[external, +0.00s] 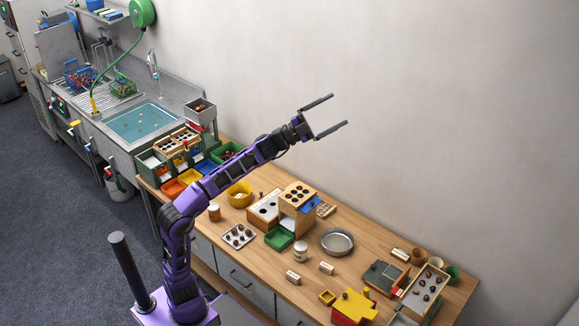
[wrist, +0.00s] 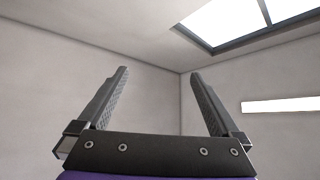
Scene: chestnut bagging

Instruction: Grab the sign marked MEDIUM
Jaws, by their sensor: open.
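My gripper (external: 339,110) is raised high above the counter in front of the bare wall, fingers spread and empty. In the wrist view its two fingers (wrist: 160,73) stand wide apart with nothing between them. Small cream blocks that look like signs stand on the wooden counter: one near the front edge (external: 293,277), one just right of it (external: 326,267), and one farther right (external: 400,254). Their lettering is too small to read, so I cannot tell which is marked MEDIUM. My gripper is far above all of them. No sign shows in the wrist view.
The wooden counter (external: 262,296) holds a metal bowl (external: 337,241), a white jar (external: 300,251), a green tray (external: 279,238), a wooden sorting box (external: 298,200) and a yellow-and-red box (external: 354,307). A sink (external: 140,122) lies at the left. The air around my gripper is clear.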

